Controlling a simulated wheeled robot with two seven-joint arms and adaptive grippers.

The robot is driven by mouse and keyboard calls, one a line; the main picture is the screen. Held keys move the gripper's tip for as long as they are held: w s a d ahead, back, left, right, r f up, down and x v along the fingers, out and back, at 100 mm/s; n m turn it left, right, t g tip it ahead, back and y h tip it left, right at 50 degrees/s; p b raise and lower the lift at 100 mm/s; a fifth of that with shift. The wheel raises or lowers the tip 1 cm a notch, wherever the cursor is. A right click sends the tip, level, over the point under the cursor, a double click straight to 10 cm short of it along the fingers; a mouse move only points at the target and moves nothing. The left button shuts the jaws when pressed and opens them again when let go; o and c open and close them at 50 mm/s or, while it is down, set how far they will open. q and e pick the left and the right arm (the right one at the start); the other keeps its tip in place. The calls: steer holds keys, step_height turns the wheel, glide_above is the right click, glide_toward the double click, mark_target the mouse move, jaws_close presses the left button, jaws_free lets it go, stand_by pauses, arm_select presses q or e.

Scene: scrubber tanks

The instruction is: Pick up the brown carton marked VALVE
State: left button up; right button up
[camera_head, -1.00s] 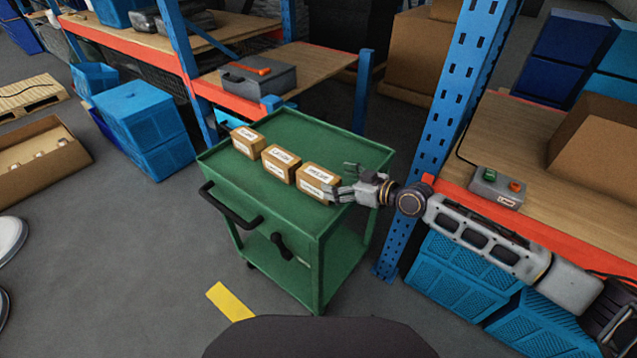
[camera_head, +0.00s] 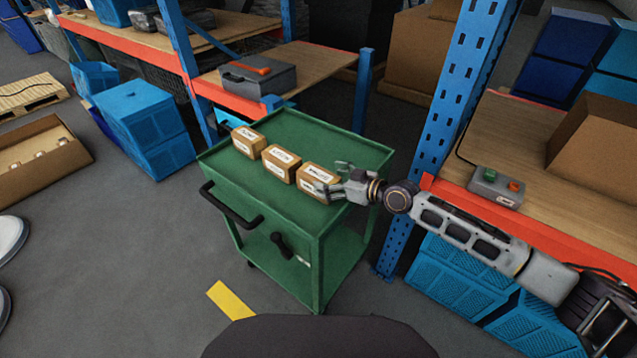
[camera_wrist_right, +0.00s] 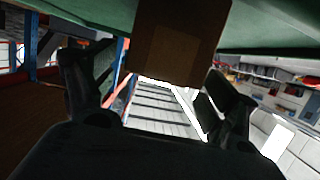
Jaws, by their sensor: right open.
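Three small brown cartons with white labels stand in a row on the green cart (camera_head: 330,137): a left carton (camera_head: 249,142), a middle carton (camera_head: 281,164) and a right carton (camera_head: 318,180). The labels are too blurred to tell for sure which one reads VALVE. My right gripper (camera_head: 333,178) is open at the right end of the right carton, one finger in front of its near side and one behind. In the right wrist view a brown carton (camera_wrist_right: 180,45) shows ahead between the spread fingers; contact cannot be told. My left gripper is not in view.
A blue post (camera_head: 452,110) and a wooden bench (camera_head: 535,170) with a button box (camera_head: 496,187) stand right of the cart. A grey toolbox (camera_head: 258,77) sits on the shelf behind. The cart top is clear behind the cartons.

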mark_target(326, 178)
steer(key=shift+x, duration=1.75)
steer(key=shift+f, duration=0.15)
steer(key=shift+c, duration=0.3)
steer(key=c, duration=1.1)
